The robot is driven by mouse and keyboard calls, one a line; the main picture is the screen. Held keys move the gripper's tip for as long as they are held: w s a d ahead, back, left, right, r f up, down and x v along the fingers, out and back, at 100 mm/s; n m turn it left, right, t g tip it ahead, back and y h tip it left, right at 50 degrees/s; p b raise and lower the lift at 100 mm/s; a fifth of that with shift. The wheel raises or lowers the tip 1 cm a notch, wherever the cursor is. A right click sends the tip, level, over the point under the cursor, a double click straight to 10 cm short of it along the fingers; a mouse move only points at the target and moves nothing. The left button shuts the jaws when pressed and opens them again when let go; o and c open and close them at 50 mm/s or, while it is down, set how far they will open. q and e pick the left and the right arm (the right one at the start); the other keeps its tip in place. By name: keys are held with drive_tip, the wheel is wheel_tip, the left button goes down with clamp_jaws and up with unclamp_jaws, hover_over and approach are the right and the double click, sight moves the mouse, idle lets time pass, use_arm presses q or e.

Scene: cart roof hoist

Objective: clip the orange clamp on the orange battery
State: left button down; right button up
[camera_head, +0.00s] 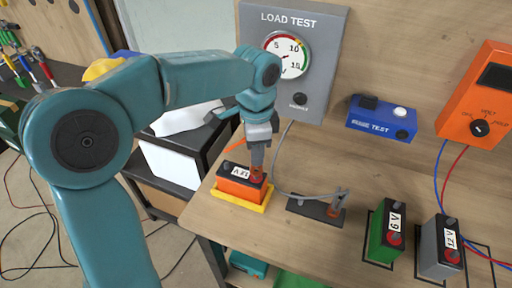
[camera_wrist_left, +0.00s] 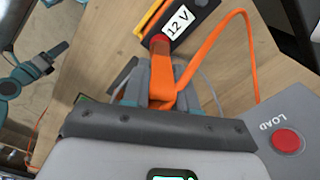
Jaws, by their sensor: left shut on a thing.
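The orange battery (camera_head: 240,185) sits in a yellow tray (camera_head: 242,200) on the bench, its label facing up; its dark top also shows in the left wrist view (camera_wrist_left: 187,20). My left gripper (camera_head: 262,138) is over the battery and shut on the orange clamp (camera_head: 257,160). In the left wrist view the clamp (camera_wrist_left: 162,80) points at the battery's red terminal (camera_wrist_left: 160,41). Its tip is at the terminal; I cannot tell whether it grips it. The orange cable (camera_wrist_left: 238,25) loops away from the clamp. My right gripper (camera_wrist_left: 52,55) shows small at the left.
A load tester (camera_head: 292,100) with a dial stands behind. A second clamp (camera_head: 335,207) with a grey cable lies on a dark rest (camera_head: 308,209). A green battery (camera_head: 387,235) and a grey battery (camera_head: 440,250) stand right.

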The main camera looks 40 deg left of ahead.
use_arm(q)
drive_tip(key=shift+f+b, duration=0.7)
drive_tip(key=shift+f, duration=0.4)
drive_tip(key=c, duration=0.8)
unclamp_jaws()
wheel_tip(320, 180, up, 16)
drive_tip(key=p, duration=0.2)
drive_tip(key=shift+r, duration=0.15)
